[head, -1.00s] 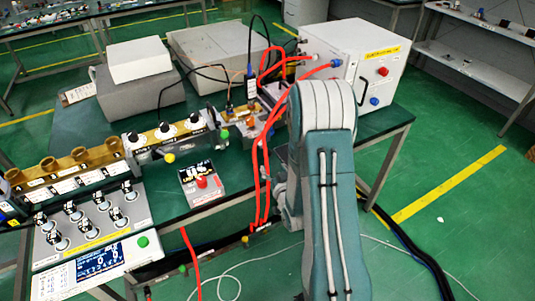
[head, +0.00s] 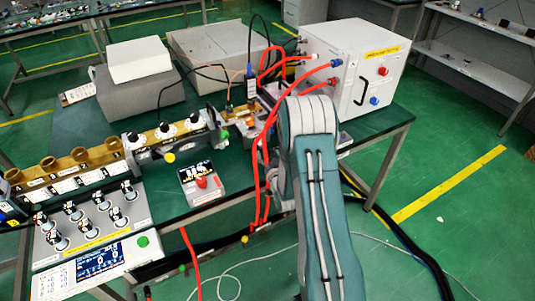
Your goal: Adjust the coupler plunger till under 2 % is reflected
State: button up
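A brass waveguide line (head: 66,162) runs along the left bench toward the middle, with several open round ports on its near part. A section with three black-and-white knobs (head: 164,130) follows, with a yellow knob (head: 169,157) on its near side. Brass and orange fittings (head: 244,119) stand at its far end. I cannot tell which part is the coupler plunger. A blue-and-white display (head: 97,262) on the control panel shows large digits that look like 0; the small text is unreadable. My arm fills the centre right; my gripper's fingers are hidden behind it.
A box with a red button (head: 201,181) stands on the bench front. Red hoses (head: 268,130) run from the white cabinet (head: 356,65) down beside my arm. Several knobs cover the control panel (head: 90,222). Grey boxes stand behind. The floor at right is mostly clear.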

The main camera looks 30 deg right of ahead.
jog(key=shift+w, duration=0.25)
jog(key=shift+c, duration=0.3)
grip_shut()
jog(key=shift+w, duration=0.3)
jog(key=shift+o, duration=0.3)
grip_release()
jog(key=shift+s, duration=0.15)
